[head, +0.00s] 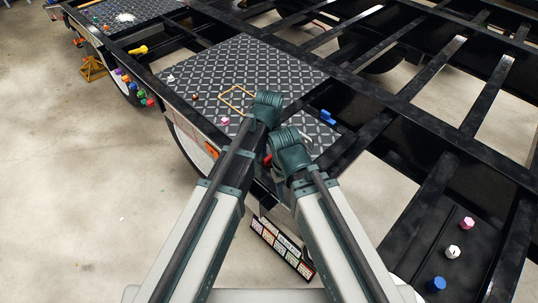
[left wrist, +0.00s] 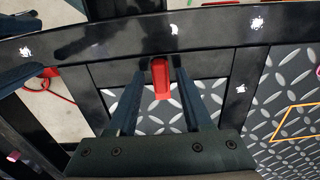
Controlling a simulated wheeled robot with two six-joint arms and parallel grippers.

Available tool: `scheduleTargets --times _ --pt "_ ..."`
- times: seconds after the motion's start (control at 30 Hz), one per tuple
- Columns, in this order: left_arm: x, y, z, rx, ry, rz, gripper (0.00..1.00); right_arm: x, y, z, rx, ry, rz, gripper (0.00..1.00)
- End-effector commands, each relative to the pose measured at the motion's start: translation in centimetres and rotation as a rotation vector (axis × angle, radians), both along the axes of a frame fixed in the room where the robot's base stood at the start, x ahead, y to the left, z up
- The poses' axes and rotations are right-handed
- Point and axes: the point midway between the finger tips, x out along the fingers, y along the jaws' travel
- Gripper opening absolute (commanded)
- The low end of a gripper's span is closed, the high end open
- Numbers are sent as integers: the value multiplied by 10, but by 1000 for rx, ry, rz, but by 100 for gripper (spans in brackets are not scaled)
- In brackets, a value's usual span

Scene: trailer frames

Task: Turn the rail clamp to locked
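The rail clamp shows as a red handle (left wrist: 161,78) at the black rail (left wrist: 215,32) in the left wrist view. A small red piece (head: 268,160) shows between my arms in the head view, mostly covered. My left gripper (left wrist: 160,68) has its two dark fingers on either side of the red handle. Narrow gaps seem to remain between the fingers and the handle, so it is around the handle rather than visibly pressed on it. I cannot read the clamp's locked mark.
A patterned tread plate (head: 240,65) lies beside the rail, with an orange outline (head: 237,98) and small loose pieces. A blue piece (head: 327,117) sits by the plate's right edge. Colored knobs (head: 453,252) stand at lower right. Black beams and open gaps surround the plate.

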Motion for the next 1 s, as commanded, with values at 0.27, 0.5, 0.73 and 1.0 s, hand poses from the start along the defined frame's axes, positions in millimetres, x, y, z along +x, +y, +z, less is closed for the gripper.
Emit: scheduleTargets --times 0.27,0.5,0.73,1.0 --pt "0 0 2 0 0 1 50 0 0 2 0 0 0 52" --pt "0 0 19 0 0 1 50 0 0 19 0 0 0 52" --pt "0 0 50 0 0 1 50 0 0 50 0 0 0 52" --pt "0 0 92 0 0 1 50 0 0 92 0 0 1 52"
